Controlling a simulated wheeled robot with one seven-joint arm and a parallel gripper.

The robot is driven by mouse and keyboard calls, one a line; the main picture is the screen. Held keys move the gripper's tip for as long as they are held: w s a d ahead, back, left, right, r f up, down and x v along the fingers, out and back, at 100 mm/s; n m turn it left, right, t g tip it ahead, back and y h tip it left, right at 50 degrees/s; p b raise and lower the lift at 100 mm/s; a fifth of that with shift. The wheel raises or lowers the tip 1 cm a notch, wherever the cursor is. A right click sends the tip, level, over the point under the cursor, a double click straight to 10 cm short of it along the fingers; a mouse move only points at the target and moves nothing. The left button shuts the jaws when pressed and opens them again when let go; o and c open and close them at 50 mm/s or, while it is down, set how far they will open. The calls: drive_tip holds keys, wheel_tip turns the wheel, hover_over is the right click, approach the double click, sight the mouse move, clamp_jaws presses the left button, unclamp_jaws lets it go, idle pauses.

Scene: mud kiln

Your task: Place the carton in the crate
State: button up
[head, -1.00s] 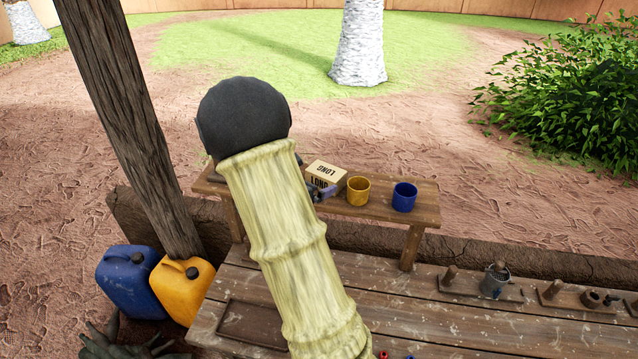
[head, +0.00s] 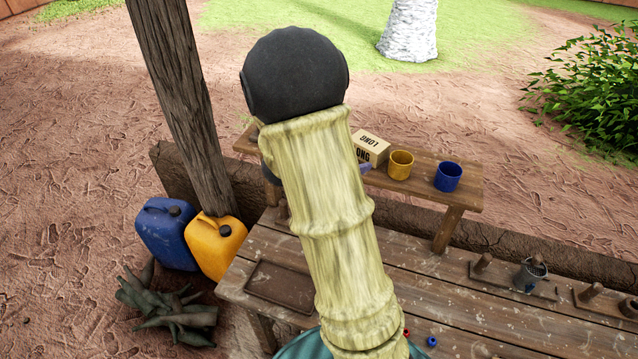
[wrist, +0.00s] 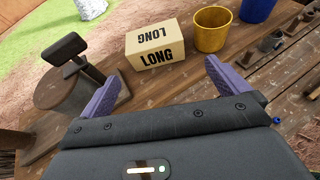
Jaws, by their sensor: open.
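The carton is a tan box with black LONG lettering. In the wrist view the carton (wrist: 156,48) shows whole, ahead of my gripper. My gripper (wrist: 161,72) has purple fingers spread wide, with nothing between them; the carton is beyond the fingertips. In the head view my arm hides most of the gripper. I cannot make out a crate in either view.
A yellow mug (head: 400,166) and a blue mug (head: 448,177) stand right of the carton on the bench (head: 425,197). A dark metal tool and round block (wrist: 66,88) are near the left finger. A wooden post (head: 180,100) and jerrycans (head: 215,246) stand left.

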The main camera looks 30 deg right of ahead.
drive_tip(key=s+a+f+m+g+y, duration=0.3)
drive_tip(key=s+a+f+m+y, duration=0.25)
drive_tip(key=s+a+m, duration=0.5)
drive_tip(key=s+a+r+m+t+y, duration=0.1)
drive_tip(key=s+a+m+y, duration=0.2)
drive_tip(key=a+m+y, duration=0.4)
drive_tip(key=shift+s+a+r+m+t, duration=0.25)
drive_tip(key=shift+a+r+m+t, duration=0.15)
drive_tip(key=shift+a+m, duration=1.6)
drive_tip(key=shift+a+n, duration=0.25)
